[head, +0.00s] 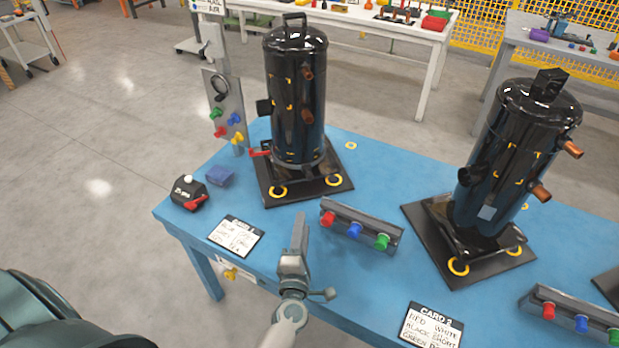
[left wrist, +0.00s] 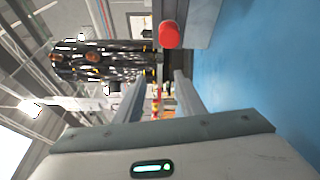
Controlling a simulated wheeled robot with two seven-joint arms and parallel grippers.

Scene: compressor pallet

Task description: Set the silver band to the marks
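The left compressor (head: 294,90) is a glossy black upright cylinder on a black base plate. A thin grey-silver band (head: 298,165) seems to run around its lower body, with a red lever (head: 260,153) at its left. Small yellow marks (head: 290,107) show on the body above the band. In the left wrist view a black compressor (left wrist: 95,62) lies sideways beyond the fingers. My left gripper (head: 300,228) is over the table in front of the compressor, apart from it. The wrist view shows its fingers (left wrist: 158,78) spread with nothing between them. My right gripper is not in view.
A rail with red, blue and green knobs (head: 361,228) stands right of my left gripper; its red knob (left wrist: 169,34) is close in the wrist view. A second compressor (head: 515,150) stands right. A card (head: 236,236) and black box (head: 188,193) lie left on the blue table (head: 390,170).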

